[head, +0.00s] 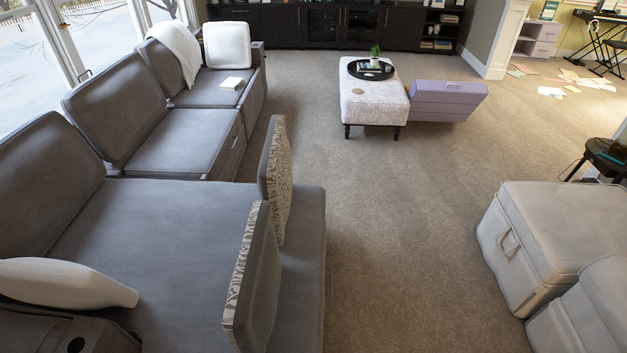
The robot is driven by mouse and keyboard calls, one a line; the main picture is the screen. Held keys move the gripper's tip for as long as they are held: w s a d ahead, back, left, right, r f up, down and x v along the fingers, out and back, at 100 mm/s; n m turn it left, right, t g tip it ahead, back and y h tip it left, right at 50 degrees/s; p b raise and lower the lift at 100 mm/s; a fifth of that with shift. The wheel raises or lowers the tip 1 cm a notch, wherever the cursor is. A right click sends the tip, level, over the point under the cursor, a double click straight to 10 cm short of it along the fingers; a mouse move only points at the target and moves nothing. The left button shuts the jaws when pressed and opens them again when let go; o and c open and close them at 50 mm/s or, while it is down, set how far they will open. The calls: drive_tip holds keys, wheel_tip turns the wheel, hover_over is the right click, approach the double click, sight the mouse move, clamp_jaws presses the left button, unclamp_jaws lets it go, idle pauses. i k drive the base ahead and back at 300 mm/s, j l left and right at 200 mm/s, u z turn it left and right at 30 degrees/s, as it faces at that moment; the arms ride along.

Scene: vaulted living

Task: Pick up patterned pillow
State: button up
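Two patterned pillows stand upright near the right side of the grey sectional sofa (150,215). The farther patterned pillow (281,192) shows a cream and brown mottled face on its right and a plain dark grey side on its left. The nearer patterned pillow (240,268) shows a narrow black and cream patterned strip on its left and a plain grey face on its right. They stand apart, one behind the other, and I cannot tell which one the task names. My gripper is not in view.
A white pillow (70,283) lies at the lower left. Another white pillow (227,45) and a throw (176,50) are at the sofa's far end. A patterned ottoman (372,103) and purple box (448,98) stand ahead. Light grey seating (545,235) is at right. Carpet between is clear.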

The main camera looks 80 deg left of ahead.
sight(274, 174)
drive_tip(key=i+j+u, duration=0.2)
drive_tip(key=u, duration=0.2)
drive_tip(key=i+u, duration=0.8)
drive_tip(key=i+l+u, duration=0.15)
drive_tip(key=i+u, duration=0.3)
drive_tip(key=i+l+u, duration=0.2)
drive_tip(key=u, duration=0.2)
drive_tip(key=i+j+u, duration=0.2)
drive_tip(key=i+u, duration=0.55)
drive_tip(key=u, duration=0.2)
drive_tip(key=i+u, duration=0.5)
drive_tip(key=i+l+u, duration=0.3)
drive_tip(key=u, duration=0.2)
drive_tip(key=i+l+u, duration=0.3)
drive_tip(key=u, duration=0.2)
drive_tip(key=i+l+u, duration=0.1)
drive_tip(key=i+u, duration=0.25)
